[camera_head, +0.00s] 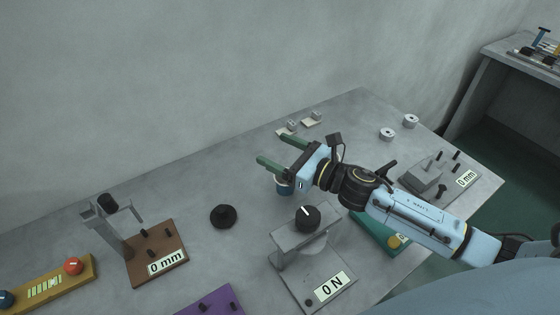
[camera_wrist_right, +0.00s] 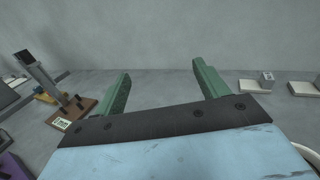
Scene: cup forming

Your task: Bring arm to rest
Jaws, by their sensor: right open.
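My right gripper (camera_head: 281,152) has green fingers spread apart with nothing between them. Its arm comes in from the lower right of the head view and reaches over the middle of the grey table (camera_head: 362,103). In the right wrist view the two fingers of the right gripper (camera_wrist_right: 163,80) stand apart, with the grey wall and table behind them. My left gripper is in neither view.
A grey press with a black knob (camera_head: 307,218) and "0 N" label stands below the arm. A brown-based gauge (camera_head: 160,248) and a black round part (camera_head: 223,215) are at left. White rings (camera_head: 387,134) lie at the back right. A second table (camera_head: 490,75) stands beyond.

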